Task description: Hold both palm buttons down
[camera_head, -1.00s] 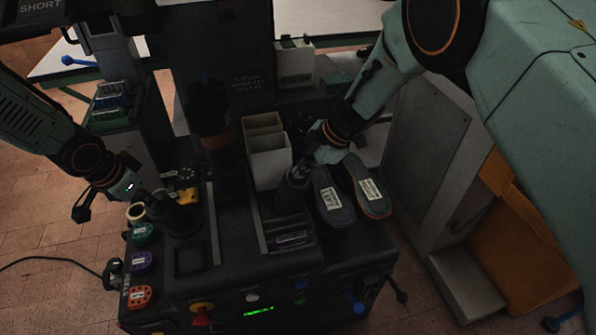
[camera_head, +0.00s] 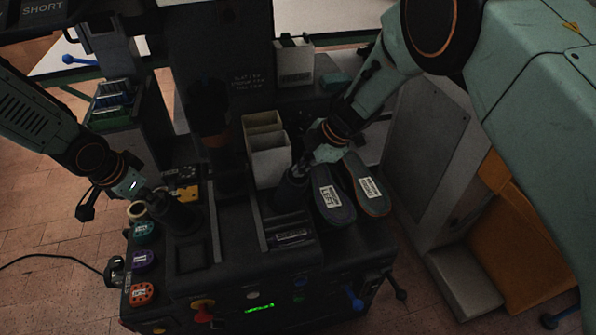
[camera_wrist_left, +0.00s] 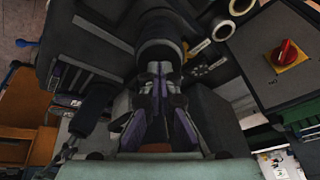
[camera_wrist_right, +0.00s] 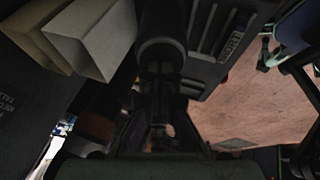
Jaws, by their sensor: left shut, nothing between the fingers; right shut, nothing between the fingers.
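The left palm button post, a dark cylinder (camera_head: 181,217), stands on the left of the machine's top. My left gripper (camera_head: 156,201) is shut and empty, its tips at this post's top. The left wrist view shows the post (camera_wrist_left: 160,35) straight ahead of the closed fingers (camera_wrist_left: 160,82). The right post (camera_head: 290,195) stands beside the insoles. My right gripper (camera_head: 303,170) is shut and empty at its top. The right wrist view shows the post (camera_wrist_right: 163,38) ahead of the fingers (camera_wrist_right: 160,75). The fingers hide the contact and the button caps, so I cannot tell how far either is pressed.
Two labelled shoe soles (camera_head: 330,190) lie right of the right post. Pale bins (camera_head: 268,160) stand behind it. Coloured round tags (camera_head: 143,260) line the left edge. A red knob on yellow (camera_head: 203,308) and a green display (camera_head: 260,308) are on the front.

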